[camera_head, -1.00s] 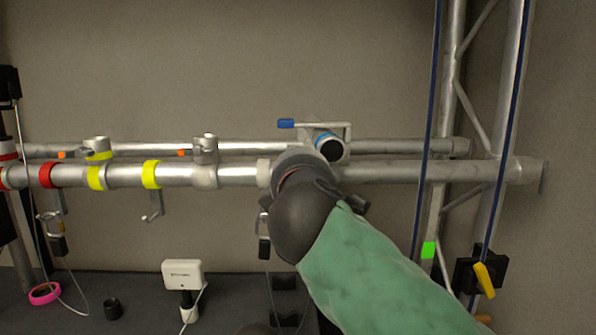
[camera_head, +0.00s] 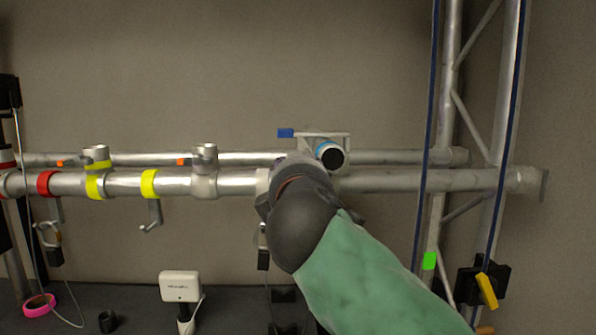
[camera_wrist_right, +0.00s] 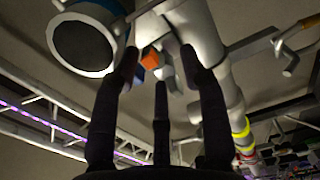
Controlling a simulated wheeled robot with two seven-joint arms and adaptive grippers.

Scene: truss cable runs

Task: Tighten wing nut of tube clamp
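My right arm comes in from the lower right in a green sleeve, and its dark wrist hides the right gripper in the head view. In the right wrist view the dark fingers of my right gripper (camera_wrist_right: 158,58) stand apart and point up at the underside of the tubes. A small orange part (camera_wrist_right: 150,58) and a pale metal piece (camera_wrist_right: 164,70) show between the fingertips; contact cannot be told. I cannot clearly make out a wing nut. A lamp-like cylinder with a blue ring (camera_head: 330,155) sits on the tubes just above my wrist. My left gripper is not in view.
A long front tube (camera_head: 405,181) and a thinner rear tube (camera_head: 385,157) run across, with metal clamps (camera_head: 204,157) and yellow bands (camera_head: 149,184). A vertical truss (camera_head: 450,100) with blue cables stands at right. A white box (camera_head: 180,286) stands below left.

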